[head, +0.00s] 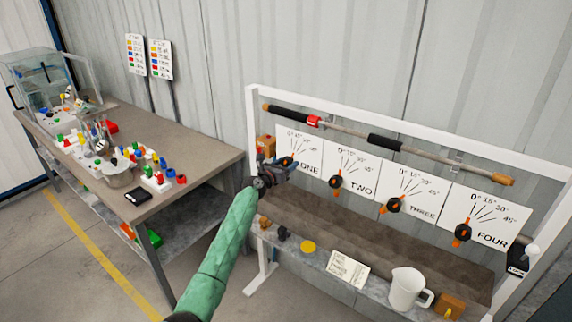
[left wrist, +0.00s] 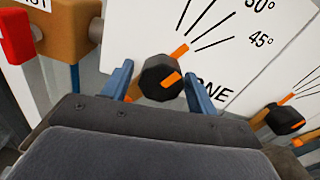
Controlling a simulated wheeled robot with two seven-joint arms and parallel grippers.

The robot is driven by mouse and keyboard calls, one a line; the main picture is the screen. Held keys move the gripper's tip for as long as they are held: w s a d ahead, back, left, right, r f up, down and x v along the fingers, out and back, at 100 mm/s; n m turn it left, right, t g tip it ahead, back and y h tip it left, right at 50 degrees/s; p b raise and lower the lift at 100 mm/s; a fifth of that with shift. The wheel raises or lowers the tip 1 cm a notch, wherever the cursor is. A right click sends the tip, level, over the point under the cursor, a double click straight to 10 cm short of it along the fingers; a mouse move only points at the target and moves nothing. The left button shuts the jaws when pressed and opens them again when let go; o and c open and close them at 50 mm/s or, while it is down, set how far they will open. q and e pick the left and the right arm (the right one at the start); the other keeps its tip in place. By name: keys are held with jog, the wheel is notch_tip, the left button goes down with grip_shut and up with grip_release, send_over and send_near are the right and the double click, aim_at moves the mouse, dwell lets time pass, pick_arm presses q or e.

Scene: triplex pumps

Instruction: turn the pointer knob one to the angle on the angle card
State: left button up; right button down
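Pointer knob one (left wrist: 158,77) is black with an orange pointer, in front of the white dial plate marked ONE (left wrist: 228,62). In the left wrist view its orange tip points up and right, towards the dial lines. My left gripper (left wrist: 160,88) is open, with its blue fingers on either side of the knob and not visibly clamped on it. In the head view the left gripper (head: 280,163) covers part of knob one. A white card with writing (head: 348,269) lies on the lower shelf; its text is too small to read. My right gripper is not in view.
Knobs two (head: 335,182), three (head: 393,205) and four (head: 462,232) sit along the panel to the right. A white jug (head: 404,290) stands on the shelf. An orange block (left wrist: 75,30) is close left of the gripper. A cluttered workbench (head: 205,150) stands at left.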

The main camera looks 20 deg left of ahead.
aim_at(284, 165)
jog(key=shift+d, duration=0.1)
pick_arm(q)
jog(key=shift+s, duration=0.3)
jog(key=b+v, duration=0.1)
jog(key=v, duration=0.4)
jog(key=shift+s+a, duration=0.2)
jog(key=shift+s, duration=0.1)
jog(key=shift+s+a+b, duration=0.25)
jog(key=shift+s+b, duration=0.1)
jog(key=shift+s, duration=0.35)
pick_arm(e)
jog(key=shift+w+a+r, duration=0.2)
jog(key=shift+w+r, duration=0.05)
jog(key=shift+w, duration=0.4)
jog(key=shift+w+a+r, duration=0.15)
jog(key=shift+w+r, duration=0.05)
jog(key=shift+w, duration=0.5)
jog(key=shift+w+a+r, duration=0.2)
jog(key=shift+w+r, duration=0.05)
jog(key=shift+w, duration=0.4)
